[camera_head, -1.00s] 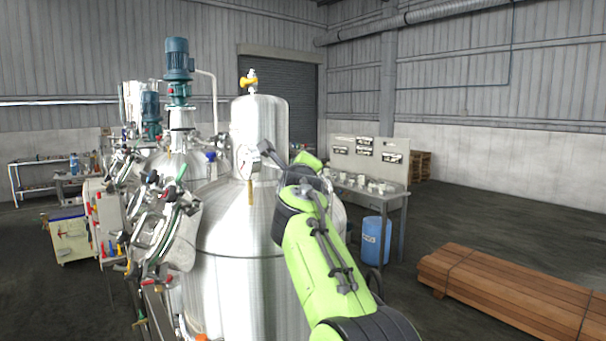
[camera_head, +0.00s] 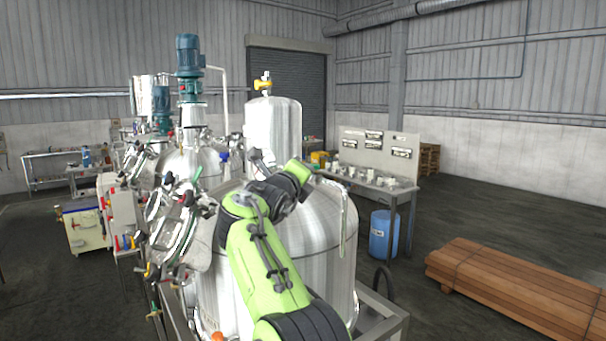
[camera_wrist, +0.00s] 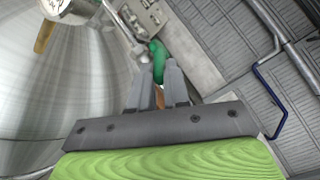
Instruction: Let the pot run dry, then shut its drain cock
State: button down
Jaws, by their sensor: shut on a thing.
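The pot, a large steel vessel (camera_head: 325,230), stands in the middle of the head view, partly behind my arm. My gripper (camera_wrist: 160,80) is close beside a curved steel vessel wall (camera_wrist: 60,100) in the wrist view. Its two grey fingers are shut on a green piece (camera_wrist: 158,55), with orange-brown showing between the fingers. What this piece belongs to is unclear. In the head view my gripper is hidden behind my arm. I cannot make out the drain cock, its position or the liquid level.
A bent steel pipe (camera_head: 344,215) runs down the pot's right side. Other steel tanks and fittings (camera_head: 180,200) crowd the left. A bench (camera_head: 380,185), a blue drum (camera_head: 383,234) and stacked planks (camera_head: 505,285) stand right. Dark floor between them is clear.

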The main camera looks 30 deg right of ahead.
jog(key=c, duration=1.1)
grip_release()
jog(key=b+v, duration=0.6)
jog(key=v, duration=0.9)
jog(key=shift+s+a, duration=0.2)
jog(key=shift+a, duration=0.05)
